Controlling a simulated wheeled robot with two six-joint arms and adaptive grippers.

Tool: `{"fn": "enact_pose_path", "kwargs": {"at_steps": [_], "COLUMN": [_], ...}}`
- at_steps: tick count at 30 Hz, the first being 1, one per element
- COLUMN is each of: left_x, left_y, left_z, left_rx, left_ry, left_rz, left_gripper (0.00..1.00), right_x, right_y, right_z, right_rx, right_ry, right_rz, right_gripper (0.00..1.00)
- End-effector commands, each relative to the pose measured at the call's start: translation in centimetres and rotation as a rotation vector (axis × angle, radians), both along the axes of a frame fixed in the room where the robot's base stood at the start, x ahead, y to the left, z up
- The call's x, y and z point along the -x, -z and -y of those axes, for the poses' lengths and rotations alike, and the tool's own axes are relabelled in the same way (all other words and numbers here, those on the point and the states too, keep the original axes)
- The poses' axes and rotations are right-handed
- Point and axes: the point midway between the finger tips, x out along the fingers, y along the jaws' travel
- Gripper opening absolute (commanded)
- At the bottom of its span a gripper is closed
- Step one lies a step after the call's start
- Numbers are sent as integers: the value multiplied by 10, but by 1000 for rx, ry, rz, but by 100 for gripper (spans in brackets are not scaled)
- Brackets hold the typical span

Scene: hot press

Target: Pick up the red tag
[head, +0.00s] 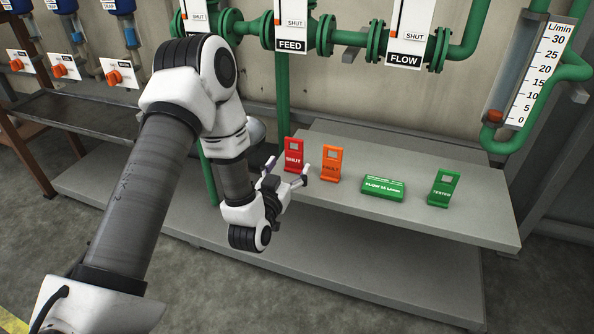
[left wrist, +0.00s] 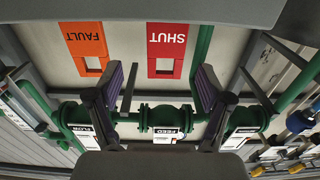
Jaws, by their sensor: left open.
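The red tag (head: 293,155), marked SHUT, stands upright on the grey shelf (head: 400,205), at the left end of a row of tags. My left gripper (head: 287,172) is open in front of it, with its two fingers pointing toward the tag. In the left wrist view the red tag (left wrist: 166,42) appears upside down, between and beyond the spread fingers (left wrist: 163,78). Nothing is between the fingers, and they look apart from the tag. My right gripper is not in view.
An orange FAULT tag (head: 331,164) stands close to the right of the red one. A green flat block (head: 383,187) and a green TESTED tag (head: 443,188) stand further right. Green pipes with valves (head: 325,35) run along the wall behind. The shelf front is clear.

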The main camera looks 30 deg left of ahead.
Motion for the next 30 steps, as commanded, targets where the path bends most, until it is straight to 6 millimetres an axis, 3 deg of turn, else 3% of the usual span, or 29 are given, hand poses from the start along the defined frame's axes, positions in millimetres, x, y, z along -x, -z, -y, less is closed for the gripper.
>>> {"fn": "enact_pose_path", "kwargs": {"at_steps": [11, 18, 19, 24, 30], "left_x": [-55, -60, -60, -60, -60], "left_y": [0, -3, -3, -2, -2], "left_z": [-21, -22, -22, -22, -22], "left_rx": [-1, 1, 0, 1, 1], "left_ry": [1, 1, 1, 1, 1], "left_rz": [0, -5, -5, -5, -5], "left_gripper": [79, 79, 76, 16, 16], "right_x": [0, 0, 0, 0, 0], "right_y": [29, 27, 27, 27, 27], "right_z": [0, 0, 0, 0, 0], "right_rx": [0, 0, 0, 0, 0], "right_ry": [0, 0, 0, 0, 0], "right_rz": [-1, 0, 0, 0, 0], "right_gripper": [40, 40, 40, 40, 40]}}
